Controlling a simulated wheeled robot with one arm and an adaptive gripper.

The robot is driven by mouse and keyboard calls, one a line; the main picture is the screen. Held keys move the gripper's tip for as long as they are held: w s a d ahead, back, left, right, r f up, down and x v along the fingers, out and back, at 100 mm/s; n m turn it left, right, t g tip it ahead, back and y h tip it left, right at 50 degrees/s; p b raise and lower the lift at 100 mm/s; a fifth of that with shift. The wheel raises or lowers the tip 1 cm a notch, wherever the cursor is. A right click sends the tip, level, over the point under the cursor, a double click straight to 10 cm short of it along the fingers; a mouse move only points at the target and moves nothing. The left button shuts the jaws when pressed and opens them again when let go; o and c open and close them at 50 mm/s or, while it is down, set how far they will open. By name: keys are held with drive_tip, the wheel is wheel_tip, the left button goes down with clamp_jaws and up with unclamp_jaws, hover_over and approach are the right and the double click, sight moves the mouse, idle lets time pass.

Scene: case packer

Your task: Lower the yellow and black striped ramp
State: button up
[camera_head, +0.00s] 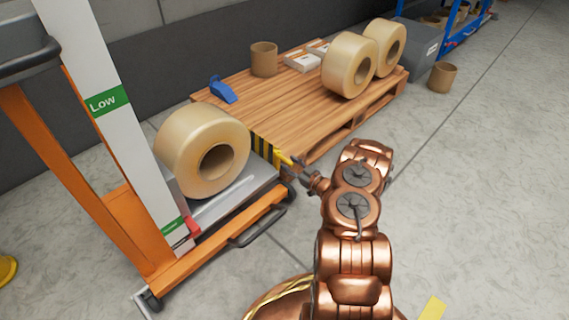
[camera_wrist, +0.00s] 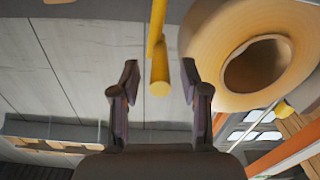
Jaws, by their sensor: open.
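The yellow and black striped ramp (camera_head: 264,147) shows in the head view as a narrow strip between the lift platform and the wooden pallet. It looks raised, but its exact tilt is hard to tell. A yellow bar (camera_head: 284,158) sticks out at its near end. My gripper (camera_head: 298,168) is at this bar. In the wrist view the yellow bar (camera_wrist: 160,75) lies between the two spread fingers of my gripper (camera_wrist: 159,80), with a gap on each side. The gripper is open and holds nothing. The stripes cannot be made out in the wrist view.
A large tape roll (camera_head: 180,150) rests on the platform of the orange lift (camera_head: 230,222), beside the ramp. The pallet (camera_head: 290,100) carries two more rolls, a blue tool (camera_head: 223,89) and a brown cup (camera_head: 264,58).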

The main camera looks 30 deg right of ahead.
sight(277, 155)
drive_tip(key=shift+b+x, duration=0.45)
drive_tip(key=shift+x, duration=1.15)
clamp_jaws()
